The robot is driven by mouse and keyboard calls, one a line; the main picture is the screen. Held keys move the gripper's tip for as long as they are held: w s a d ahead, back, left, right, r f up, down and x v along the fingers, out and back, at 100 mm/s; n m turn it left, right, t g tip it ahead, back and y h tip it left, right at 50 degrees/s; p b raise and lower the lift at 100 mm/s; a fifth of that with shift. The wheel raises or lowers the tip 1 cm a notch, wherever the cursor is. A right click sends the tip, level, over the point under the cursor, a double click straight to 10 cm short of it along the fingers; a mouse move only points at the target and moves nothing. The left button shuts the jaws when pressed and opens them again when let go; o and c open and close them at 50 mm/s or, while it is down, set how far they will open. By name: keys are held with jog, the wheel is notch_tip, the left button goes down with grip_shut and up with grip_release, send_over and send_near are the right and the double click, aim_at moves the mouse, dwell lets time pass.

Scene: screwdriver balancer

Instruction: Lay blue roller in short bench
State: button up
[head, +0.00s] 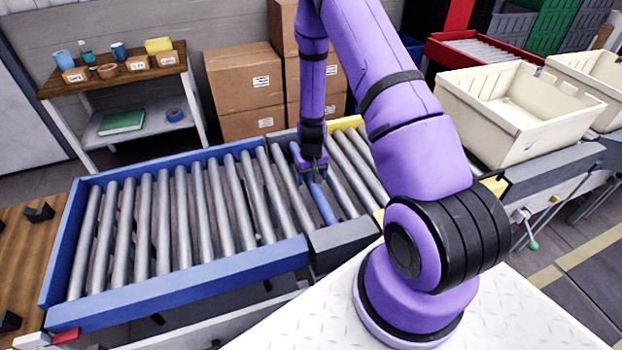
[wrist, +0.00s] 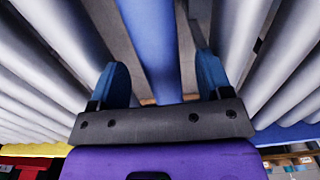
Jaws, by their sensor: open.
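The blue roller (head: 323,203) lies among grey rollers in the dark-framed conveyor section, just right of the long blue-framed section. My gripper (head: 313,177) points down over the roller's far half. In the wrist view the blue roller (wrist: 158,45) runs between my two blue fingers (wrist: 162,75), which stand apart on either side of it. I cannot tell how far down the fingers reach. A wooden bench top (head: 22,245) with black notched blocks (head: 40,212) shows at the left edge, partly cut off; I cannot tell whether it is the short bench.
The blue conveyor frame (head: 180,285) with grey rollers stretches between the bench and my gripper. A yellow-edged section and cream bins (head: 515,110) are to the right. Cardboard boxes (head: 245,85) and a small table (head: 120,78) with bottles stand behind the conveyor.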

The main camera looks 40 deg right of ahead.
notch_tip(320, 180, up, 10)
jog(key=shift+f, duration=0.25)
dwell(0.7)
jog(key=s+a+r+n+t, duration=0.1)
jog(key=s+a+r, duration=0.15)
jog(key=r, duration=0.65)
jog(key=s+a+r+t, duration=0.1)
jog(key=s+a+r, duration=0.15)
jog(key=r, duration=0.75)
jog(key=s+a+r+n+t, duration=0.1)
jog(key=a+r, duration=0.3)
jog(key=r, duration=0.5)
jog(key=s+a+r+t, duration=0.1)
jog(key=s+a+r, duration=0.1)
jog(key=s+r, duration=0.4)
jog(key=s+a+r+n+t, duration=0.1)
jog(key=s+r, duration=0.6)
jog(key=s, duration=0.7)
jog(key=shift+s+a+r, duration=0.15)
jog(key=shift+s+a, duration=0.15)
jog(key=shift+a, duration=0.25)
